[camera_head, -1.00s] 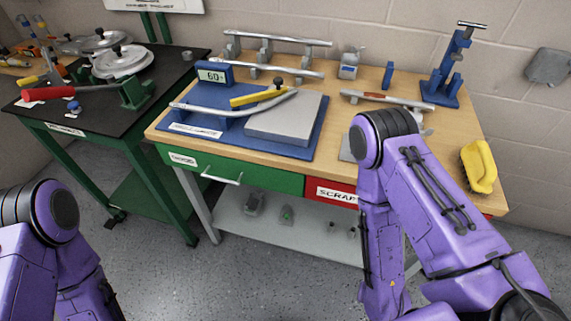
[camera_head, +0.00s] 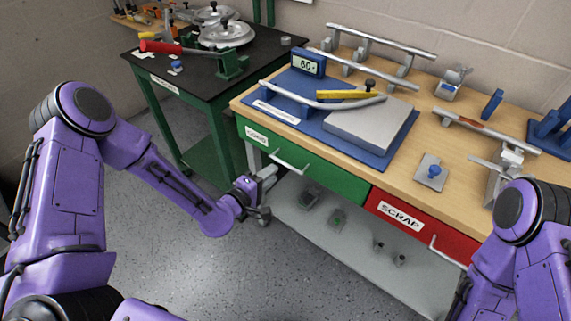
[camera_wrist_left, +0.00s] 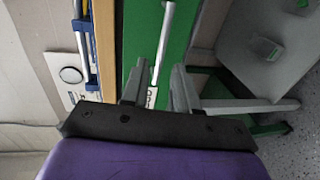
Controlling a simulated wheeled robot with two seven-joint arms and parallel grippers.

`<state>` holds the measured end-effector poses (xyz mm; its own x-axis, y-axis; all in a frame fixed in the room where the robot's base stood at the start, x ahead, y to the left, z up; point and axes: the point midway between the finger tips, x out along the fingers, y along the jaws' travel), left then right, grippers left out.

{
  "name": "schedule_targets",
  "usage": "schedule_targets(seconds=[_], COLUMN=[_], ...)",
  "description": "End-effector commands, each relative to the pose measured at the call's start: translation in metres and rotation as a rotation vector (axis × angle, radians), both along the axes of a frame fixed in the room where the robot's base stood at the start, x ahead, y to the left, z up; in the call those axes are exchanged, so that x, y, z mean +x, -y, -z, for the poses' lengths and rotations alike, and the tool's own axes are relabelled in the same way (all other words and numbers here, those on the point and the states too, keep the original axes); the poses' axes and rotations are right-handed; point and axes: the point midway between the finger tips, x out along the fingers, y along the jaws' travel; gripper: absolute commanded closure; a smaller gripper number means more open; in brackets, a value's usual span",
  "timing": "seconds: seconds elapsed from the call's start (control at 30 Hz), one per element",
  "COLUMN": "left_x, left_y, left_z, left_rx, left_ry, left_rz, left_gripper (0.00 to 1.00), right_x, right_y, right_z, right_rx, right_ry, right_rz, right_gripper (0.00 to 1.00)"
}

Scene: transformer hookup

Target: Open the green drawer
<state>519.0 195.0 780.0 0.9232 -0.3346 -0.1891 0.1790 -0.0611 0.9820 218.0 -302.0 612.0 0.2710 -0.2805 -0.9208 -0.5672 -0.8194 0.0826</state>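The green drawer (camera_head: 325,178) sits shut at the left of the workbench front, with a white label and a pale bar handle (camera_head: 289,163). My left gripper (camera_head: 269,177) is just in front of the drawer, a little below and left of the handle. My right gripper is out of view; only the right arm (camera_head: 520,225) shows.
The workbench top (camera_head: 400,175) holds a blue mat with a grey plate, a display and metal rods. A red scrap drawer (camera_head: 425,228) is to the right. A grey lower shelf (camera_head: 350,255) holds small parts. A green-legged table (camera_head: 180,85) stands at left.

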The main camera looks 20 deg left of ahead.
Motion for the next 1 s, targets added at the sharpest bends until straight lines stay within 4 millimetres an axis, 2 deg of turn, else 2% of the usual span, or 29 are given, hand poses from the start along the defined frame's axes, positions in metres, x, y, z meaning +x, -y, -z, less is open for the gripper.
schedule_targets(seconds=[0.2, 0.4, 0.67, 0.7, 0.77, 0.8, 1.0], left_x=[0.045, 0.067, 0.069, 0.069, 0.069, 0.069, 0.069], left_y=[0.017, 0.025, 0.026, 0.026, 0.026, 0.026, 0.025], left_z=[0.010, 0.015, 0.016, 0.016, 0.016, 0.016, 0.016], left_rx=[0.005, 0.005, 0.004, 0.004, 0.005, 0.005, 0.006], left_ry=[-0.001, -0.002, -0.004, -0.004, -0.003, -0.003, -0.004], left_rz=[0.003, 0.001, 0.002, 0.002, 0.002, 0.002, 0.002], left_gripper=[0.71, 0.71, 0.71, 0.77, 0.97, 1.00, 1.00], right_x=[0.000, 0.000, 0.000, 0.000, 0.000, 0.000, 0.000], right_y=[0.000, 0.000, 0.000, 0.000, 0.000, 0.000, 0.000], right_z=[-0.007, -0.008, -0.008, -0.008, -0.008, -0.008, -0.008], right_rx=[0.000, 0.000, 0.000, 0.000, 0.000, 0.000, 0.000], right_ry=[0.000, 0.000, 0.000, 0.000, 0.000, 0.000, 0.000], right_rz=[0.000, 0.000, 0.000, 0.000, 0.000, 0.000, 0.000], right_gripper=[0.43, 0.43, 0.43, 0.43, 0.43, 0.43, 0.43])
